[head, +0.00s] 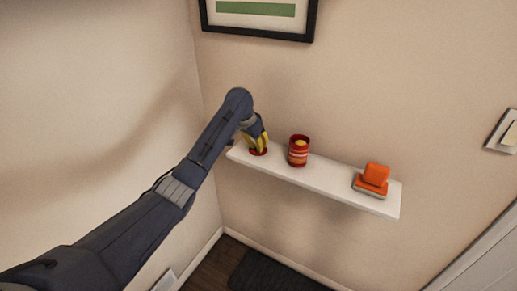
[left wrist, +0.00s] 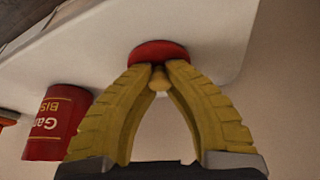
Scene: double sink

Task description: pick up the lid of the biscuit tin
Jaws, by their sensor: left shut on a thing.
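The red round lid (head: 258,152) is at the left end of the white wall shelf; it also shows in the left wrist view (left wrist: 157,50). My left gripper (head: 259,146) has yellow fingers, and in the left wrist view (left wrist: 160,70) their tips are closed on the lid's small pale knob (left wrist: 159,84). I cannot tell whether the lid touches the shelf. The red biscuit tin (head: 298,155) stands upright and uncovered to the right of the lid, with something yellow inside; its lettered side shows in the left wrist view (left wrist: 58,122). My right gripper is not in view.
The white shelf (head: 333,180) is narrow, with its front edge open. An orange object on a red and grey base (head: 373,179) sits at its right end. A framed picture (head: 262,36) hangs above. There is free shelf between the tin and the orange object.

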